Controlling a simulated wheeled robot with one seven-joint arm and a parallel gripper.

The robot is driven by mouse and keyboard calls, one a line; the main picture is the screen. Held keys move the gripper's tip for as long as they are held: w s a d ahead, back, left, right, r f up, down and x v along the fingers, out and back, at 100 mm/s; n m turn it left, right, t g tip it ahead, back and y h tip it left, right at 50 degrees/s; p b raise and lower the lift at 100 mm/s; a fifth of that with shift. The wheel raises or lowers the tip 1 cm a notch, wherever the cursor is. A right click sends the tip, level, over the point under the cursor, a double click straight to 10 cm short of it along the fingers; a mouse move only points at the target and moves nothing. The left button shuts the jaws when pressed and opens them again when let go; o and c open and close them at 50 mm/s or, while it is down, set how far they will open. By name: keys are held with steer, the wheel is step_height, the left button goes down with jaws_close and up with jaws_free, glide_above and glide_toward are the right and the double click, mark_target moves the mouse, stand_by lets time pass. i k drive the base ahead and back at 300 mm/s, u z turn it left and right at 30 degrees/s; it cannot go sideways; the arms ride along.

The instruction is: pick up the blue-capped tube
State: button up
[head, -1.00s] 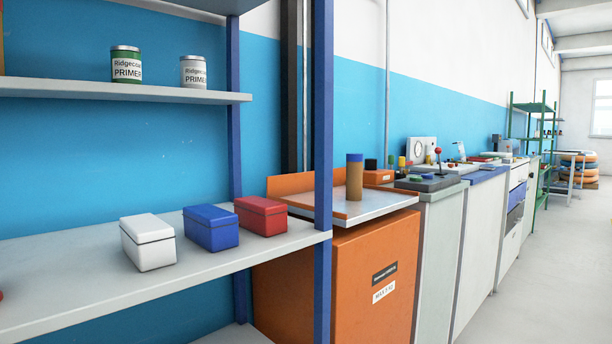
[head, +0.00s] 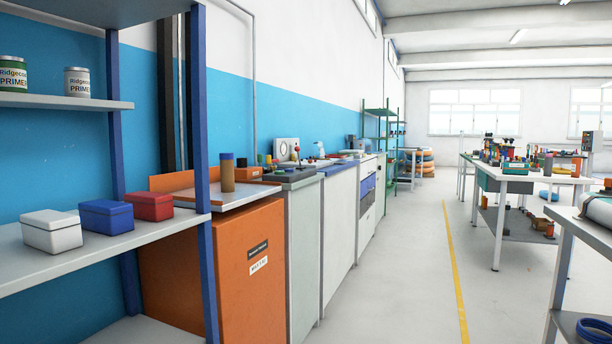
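A brown tube with a blue cap (head: 227,173) stands upright on the metal top of the orange cabinet (head: 225,265), just right of the shelf's blue post. Its lower part shows clear of the post. My gripper is not in view.
The shelf (head: 70,258) at the left holds white, blue and red boxes (head: 105,216) and two primer cans. Cabinets run along the wall beyond the orange one. The aisle floor (head: 400,275) is clear, with a yellow line. Worktables (head: 497,180) with many items stand at the right.

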mark_target(227, 176)
steer(key=z, duration=0.75)
steer(key=i, duration=1.45)
steer(key=u, duration=1.25)
steer(key=i, duration=0.8)
steer(key=u, duration=0.9)
